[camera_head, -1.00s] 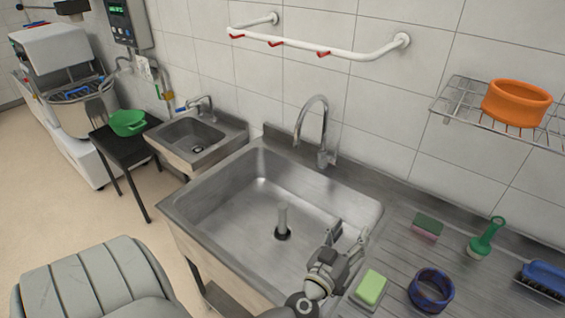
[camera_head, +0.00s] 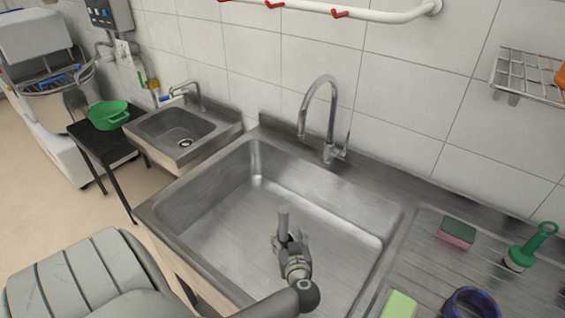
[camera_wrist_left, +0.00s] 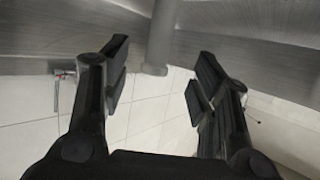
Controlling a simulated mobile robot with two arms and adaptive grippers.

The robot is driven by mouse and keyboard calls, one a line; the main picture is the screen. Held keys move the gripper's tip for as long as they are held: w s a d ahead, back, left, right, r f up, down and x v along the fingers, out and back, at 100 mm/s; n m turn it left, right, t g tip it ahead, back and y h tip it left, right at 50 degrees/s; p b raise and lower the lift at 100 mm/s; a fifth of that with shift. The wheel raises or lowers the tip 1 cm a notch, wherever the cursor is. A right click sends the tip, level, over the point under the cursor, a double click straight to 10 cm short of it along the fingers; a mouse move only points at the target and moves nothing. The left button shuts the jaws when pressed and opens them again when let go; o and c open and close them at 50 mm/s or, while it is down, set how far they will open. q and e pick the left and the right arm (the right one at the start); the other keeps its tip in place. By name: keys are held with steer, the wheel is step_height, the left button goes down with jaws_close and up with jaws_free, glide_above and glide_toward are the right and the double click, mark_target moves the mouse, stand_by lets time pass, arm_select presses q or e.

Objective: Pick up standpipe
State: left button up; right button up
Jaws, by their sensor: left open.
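The standpipe (camera_head: 284,221) is a plain grey tube standing upright in the large steel sink (camera_head: 215,215). Its lower part is hidden behind my left gripper (camera_head: 289,240) in the head view. The left gripper is open and low inside the basin, right at the pipe. In the left wrist view the standpipe (camera_wrist_left: 157,40) shows in the gap between the two dark fingers of the left gripper (camera_wrist_left: 158,62), closer to the left finger. I see no finger clearly touching it. My right gripper is not in view.
A curved tap (camera_head: 325,115) rises behind the basin. A small sink (camera_head: 175,130) is at left.

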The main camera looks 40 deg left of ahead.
mark_target(284, 221)
arm_select(q)
steer(key=x, duration=0.5)
steer(key=shift+s, duration=0.1)
steer(key=shift+w+a+f, duration=0.25)
steer(key=shift+w+a, duration=0.2)
steer(key=shift+a, duration=0.05)
steer(key=shift+x, duration=2.35)
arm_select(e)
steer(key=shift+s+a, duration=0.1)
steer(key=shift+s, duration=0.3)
arm_select(q)
steer(key=shift+r, duration=0.1)
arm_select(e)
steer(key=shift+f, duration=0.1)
arm_select(q)
jaws_close()
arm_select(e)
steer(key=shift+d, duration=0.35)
